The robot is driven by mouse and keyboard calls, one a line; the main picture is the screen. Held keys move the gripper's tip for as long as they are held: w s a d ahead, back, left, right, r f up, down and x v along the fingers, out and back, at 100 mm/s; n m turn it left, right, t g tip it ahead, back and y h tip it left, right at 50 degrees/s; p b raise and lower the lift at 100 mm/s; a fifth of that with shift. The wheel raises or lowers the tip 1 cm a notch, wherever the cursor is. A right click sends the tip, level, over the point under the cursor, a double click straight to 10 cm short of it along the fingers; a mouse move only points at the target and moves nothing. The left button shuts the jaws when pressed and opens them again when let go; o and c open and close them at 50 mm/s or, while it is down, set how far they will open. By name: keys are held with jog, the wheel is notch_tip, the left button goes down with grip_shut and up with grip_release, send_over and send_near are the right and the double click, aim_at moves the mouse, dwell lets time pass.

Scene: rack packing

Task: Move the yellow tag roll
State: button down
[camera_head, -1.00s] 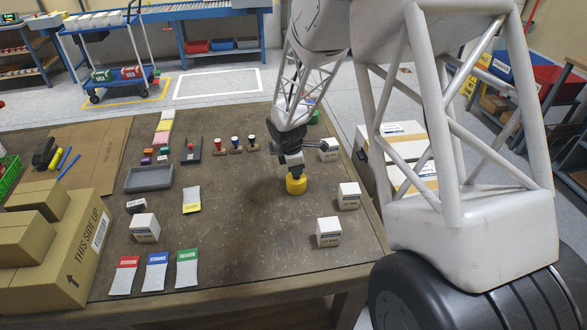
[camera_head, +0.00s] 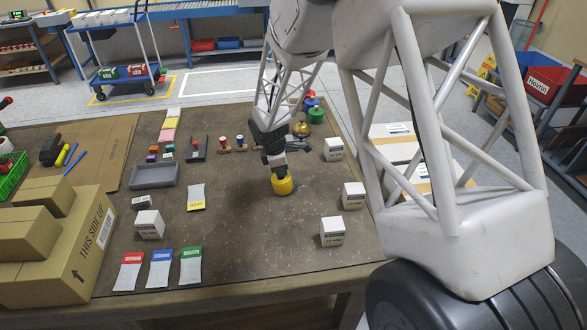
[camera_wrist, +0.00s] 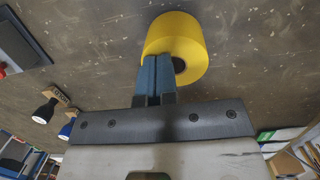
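The yellow tag roll (camera_head: 282,186) is at the middle right of the brown table, below my gripper (camera_head: 278,173). In the wrist view the roll (camera_wrist: 180,40) shows its dark core hole, and my blue fingertips (camera_wrist: 155,78) are close together against its wall beside that hole. My gripper is shut on the roll's wall. Whether the roll touches the table or hangs just above it, I cannot tell. A grey card with a yellow end (camera_head: 196,198) lies to the left of the roll.
White boxes stand to the right (camera_head: 353,195) and below (camera_head: 332,232) the roll. Cards with red, blue and green ends (camera_head: 160,268) lie near the front edge. A grey tray (camera_head: 154,176) and stamps (camera_head: 223,146) are further left. Bare table lies between the roll and the cards.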

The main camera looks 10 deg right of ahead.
jog(key=a, duration=0.4)
jog(key=a+f, duration=0.1)
jog(key=a, duration=0.4)
jog(key=s+a, duration=0.1)
jog(key=a, duration=0.4)
jog(key=shift+s+f, duration=0.1)
jog(key=shift+f, duration=0.25)
jog(key=shift+w+d+r, duration=0.1)
jog(key=shift+w+r, duration=0.1)
jog(key=shift+r, duration=0.65)
jog(key=shift+r, duration=0.15)
jog(key=shift+r, duration=0.1)
jog(key=shift+r, duration=0.1)
jog(key=a, duration=1.2)
jog(key=shift+r, duration=0.1)
